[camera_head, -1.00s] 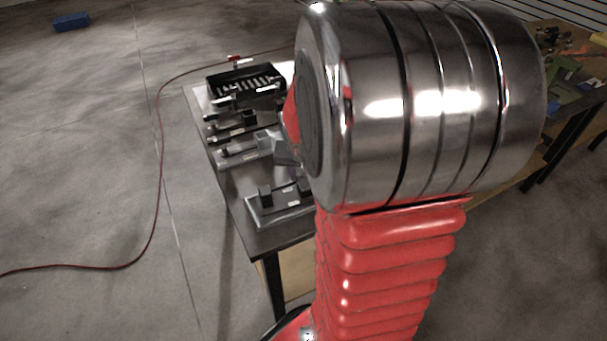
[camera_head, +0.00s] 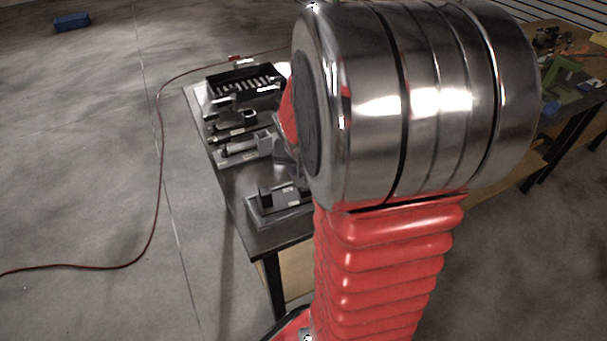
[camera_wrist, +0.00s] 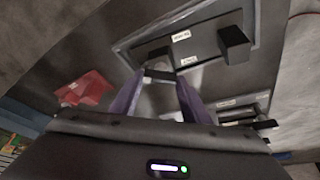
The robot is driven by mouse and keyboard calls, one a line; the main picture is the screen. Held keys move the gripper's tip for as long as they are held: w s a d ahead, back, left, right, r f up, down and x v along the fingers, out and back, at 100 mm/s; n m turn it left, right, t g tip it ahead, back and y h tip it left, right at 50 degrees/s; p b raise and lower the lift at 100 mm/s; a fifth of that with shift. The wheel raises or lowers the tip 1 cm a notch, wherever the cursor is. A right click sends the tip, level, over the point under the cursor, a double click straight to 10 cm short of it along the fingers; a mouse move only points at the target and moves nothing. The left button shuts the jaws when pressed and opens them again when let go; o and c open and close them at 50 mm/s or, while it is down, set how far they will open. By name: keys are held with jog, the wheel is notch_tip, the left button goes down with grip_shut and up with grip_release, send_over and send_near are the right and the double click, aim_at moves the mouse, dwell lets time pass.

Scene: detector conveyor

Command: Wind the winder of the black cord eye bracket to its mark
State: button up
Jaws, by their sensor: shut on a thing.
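A pale plate with black upright blocks, which looks like the cord eye bracket, lies at the near end of the bench in the head view (camera_head: 264,220). In the wrist view the plate (camera_wrist: 206,58) carries two small labels, too blurred to read, and a black block (camera_wrist: 234,45) to the right. My gripper (camera_wrist: 160,82) is shut on a small dark part (camera_wrist: 160,75), seemingly the winder, beside the plate's black block. Its mark cannot be made out. In the head view my arm hides most of the gripper and part of the plate.
Behind the plate on the bench (camera_head: 240,190) are other fixtures (camera_head: 245,150) and a black slotted tray (camera_head: 245,84). A red cord (camera_head: 162,150) runs across the floor at left. A second table (camera_head: 570,115) with loose items stands at right.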

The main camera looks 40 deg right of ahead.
jog(key=shift+w+m+g+h, duration=0.15)
jog(key=shift+m+g, duration=0.45)
jog(key=shift+m, duration=1.05)
jog(key=shift+w+m+g+h, duration=0.1)
jog(key=shift+m+g+h, duration=0.35)
jog(key=shift+m, duration=1.2)
dwell(4.0)
jog(key=o, duration=1)
